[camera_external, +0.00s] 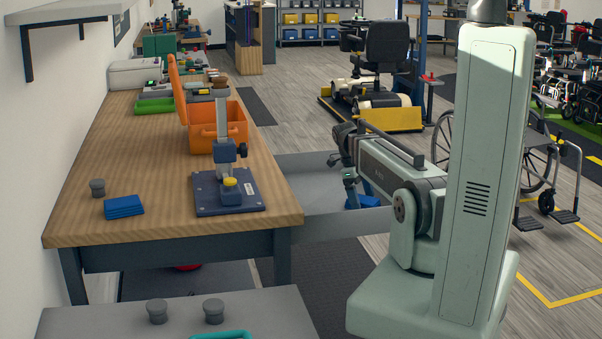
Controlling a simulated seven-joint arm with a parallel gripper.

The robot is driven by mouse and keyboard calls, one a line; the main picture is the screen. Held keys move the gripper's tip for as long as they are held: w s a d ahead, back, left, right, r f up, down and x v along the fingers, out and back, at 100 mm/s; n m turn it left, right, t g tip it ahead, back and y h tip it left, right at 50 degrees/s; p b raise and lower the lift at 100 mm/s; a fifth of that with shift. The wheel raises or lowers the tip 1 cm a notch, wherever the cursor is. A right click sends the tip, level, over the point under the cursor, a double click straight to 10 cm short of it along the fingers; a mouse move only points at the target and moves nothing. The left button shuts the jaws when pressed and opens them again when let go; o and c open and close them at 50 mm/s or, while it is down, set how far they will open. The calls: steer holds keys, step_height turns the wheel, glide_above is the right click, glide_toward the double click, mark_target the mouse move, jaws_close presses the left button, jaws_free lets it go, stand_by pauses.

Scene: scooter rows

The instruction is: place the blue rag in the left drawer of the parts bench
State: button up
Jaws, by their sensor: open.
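A grey drawer (345,224) stands pulled out from the right side of the wooden parts bench (130,150). A blue piece (366,202), which looks like the blue rag, lies low inside the drawer, partly hidden by my arm. My gripper (350,191) is open and points down over the drawer, just left of the blue piece. I cannot tell whether they touch; the fingertips are small and dark here. A folded blue stack (123,207) lies on the bench's near left part.
The bench top holds an orange bin (218,128) with its lid up and a blue-based stand (229,193). A grey cup-like piece (97,187) sits near the folded stack. A grey surface (95,322) is in front. A wheelchair (540,150) and a scooter (380,75) stand beyond my arm.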

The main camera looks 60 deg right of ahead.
steer(key=v, duration=1.2)
stand_by(0.3)
